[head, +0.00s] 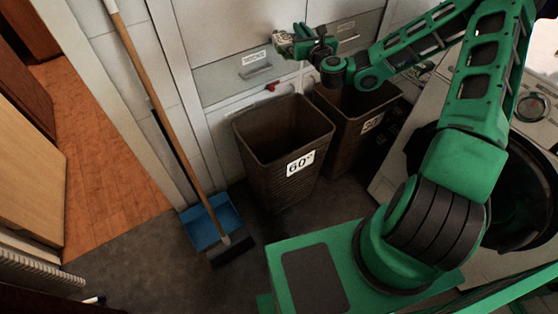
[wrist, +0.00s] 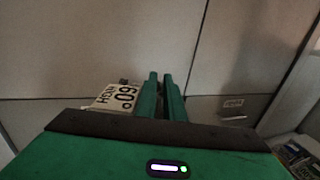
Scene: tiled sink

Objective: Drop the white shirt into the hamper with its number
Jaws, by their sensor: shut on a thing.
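My gripper (head: 292,41) is raised above and behind the brown hampers, near the drawer fronts. It is shut on a small pale bundle, seemingly the white shirt (head: 281,37). In the wrist view my gripper's fingers (wrist: 161,96) are close together. A cream piece of the white shirt (wrist: 116,97) printed "60°" shows left of them; the rest is hidden.
Drawer fronts (head: 225,78) with labels line the back wall. A broom (head: 165,120) leans at the left beside a blue dustpan (head: 208,222). A white appliance (head: 535,95) stands at the right.

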